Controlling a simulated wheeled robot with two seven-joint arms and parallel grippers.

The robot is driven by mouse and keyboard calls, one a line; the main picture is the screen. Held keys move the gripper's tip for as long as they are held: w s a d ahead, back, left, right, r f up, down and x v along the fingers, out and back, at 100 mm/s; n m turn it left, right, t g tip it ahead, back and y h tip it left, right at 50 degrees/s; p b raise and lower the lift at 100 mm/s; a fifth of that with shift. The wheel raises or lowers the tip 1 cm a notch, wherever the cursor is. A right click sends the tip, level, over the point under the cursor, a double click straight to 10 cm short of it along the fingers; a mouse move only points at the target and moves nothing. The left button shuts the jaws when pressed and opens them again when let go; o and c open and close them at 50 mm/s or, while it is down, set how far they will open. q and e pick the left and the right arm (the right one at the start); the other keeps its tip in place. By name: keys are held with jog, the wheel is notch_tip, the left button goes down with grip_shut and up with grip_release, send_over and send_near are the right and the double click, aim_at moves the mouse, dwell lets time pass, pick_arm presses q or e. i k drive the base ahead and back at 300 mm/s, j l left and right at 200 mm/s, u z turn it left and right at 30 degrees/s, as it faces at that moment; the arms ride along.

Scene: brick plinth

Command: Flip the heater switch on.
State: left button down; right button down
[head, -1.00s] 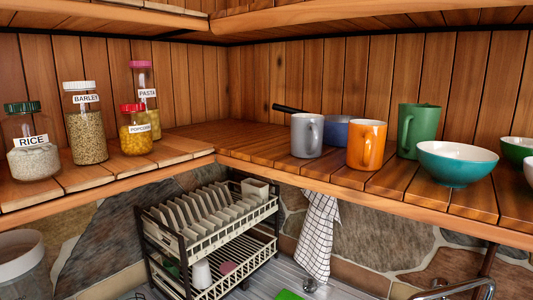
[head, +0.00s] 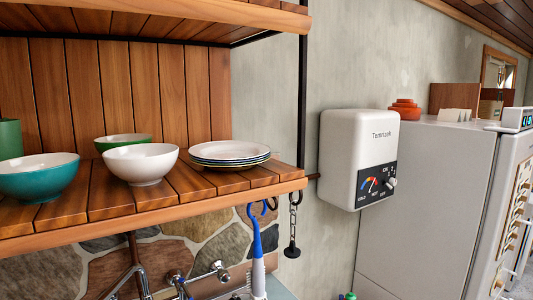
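A white wall-mounted heater (head: 358,140) hangs on the grey wall right of the wooden shelf. Its front carries a black control panel (head: 375,186) with a coloured dial scale and ON and OFF lettering. A light-coloured knob or switch (head: 390,184) sits at the right of this panel; its exact position is too small to tell. Neither of my grippers shows in the head view.
The wooden shelf (head: 150,214) holds a teal bowl (head: 38,182), a white bowl (head: 141,165), a green bowl and stacked plates (head: 230,152). A blue brush (head: 256,245) and a chain (head: 292,225) hang below. A tall grey-white appliance (head: 425,205) stands right of the heater.

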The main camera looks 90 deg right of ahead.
aim_at(385, 182)
jog(key=z, duration=3.4)
